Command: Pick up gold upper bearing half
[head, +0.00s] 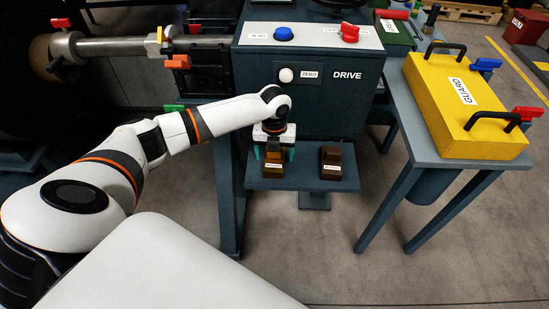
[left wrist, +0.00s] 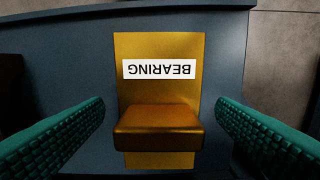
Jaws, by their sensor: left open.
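The gold bearing half (head: 273,170) sits on a small dark shelf (head: 305,182) below the drive box. In the left wrist view the gold bearing half (left wrist: 160,123) has a raised block and a flat part with an upside-down white BEARING label. My left gripper (head: 274,154) is over it, pointing down. Its green fingers are open, one on each side of the gold part, with gaps between. In the left wrist view my gripper (left wrist: 160,108) holds nothing. My right gripper is out of view.
A dark brown labelled block (head: 331,160) stands to the right on the same shelf. The drive box (head: 310,105) rises close behind. A yellow guard (head: 465,105) lies on a side table at the right. Open floor lies in front of the shelf.

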